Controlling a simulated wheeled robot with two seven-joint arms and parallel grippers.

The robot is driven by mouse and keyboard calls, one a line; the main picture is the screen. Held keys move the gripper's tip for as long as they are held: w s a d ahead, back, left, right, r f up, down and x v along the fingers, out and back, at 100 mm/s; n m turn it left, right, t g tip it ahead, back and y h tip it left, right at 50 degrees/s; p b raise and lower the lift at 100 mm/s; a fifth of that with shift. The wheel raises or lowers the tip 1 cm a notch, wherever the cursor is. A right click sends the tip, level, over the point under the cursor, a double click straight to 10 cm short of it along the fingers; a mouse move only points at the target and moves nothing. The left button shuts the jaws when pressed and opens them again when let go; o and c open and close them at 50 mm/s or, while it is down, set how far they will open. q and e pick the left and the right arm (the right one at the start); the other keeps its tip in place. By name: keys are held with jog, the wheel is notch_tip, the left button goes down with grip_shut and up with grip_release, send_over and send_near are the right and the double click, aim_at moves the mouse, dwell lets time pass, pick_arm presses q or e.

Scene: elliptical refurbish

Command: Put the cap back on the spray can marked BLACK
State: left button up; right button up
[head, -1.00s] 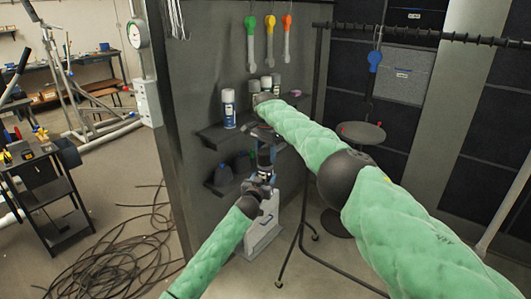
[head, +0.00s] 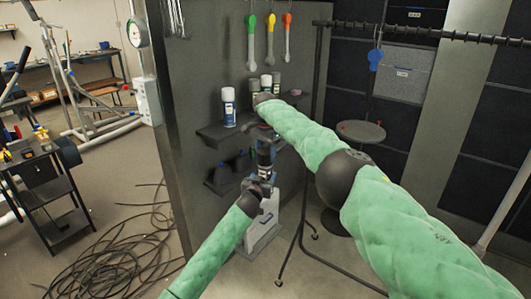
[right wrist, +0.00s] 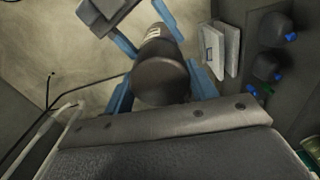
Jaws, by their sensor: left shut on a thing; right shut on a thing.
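A dark spray can (head: 264,157) stands about upright in front of the shelves in the head view. My left gripper (head: 263,177) is shut on it from below. My right gripper (head: 262,135) is above it, at the can's top. In the right wrist view, a dark rounded cap (right wrist: 160,82) sits between the blue fingers of my right gripper (right wrist: 158,92), which is shut on it. The can's side with a small pale label (right wrist: 153,32) shows just beyond the cap, in line with it. I cannot tell whether the cap is seated, and the word BLACK is not readable.
A white-and-blue can (head: 228,108) and several other cans (head: 276,80) stand on the upper shelf (head: 217,136). Dark bottles (head: 224,174) sit on the lower shelf. A black rail stand (head: 303,215) is to the right. Cables (head: 120,250) lie on the floor.

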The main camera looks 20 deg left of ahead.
jog(key=shift+f, duration=0.25)
jog(key=o, duration=1.3)
jog(key=shift+o, duration=0.2)
jog(key=shift+r, duration=0.15)
jog(key=shift+r, duration=3.4)
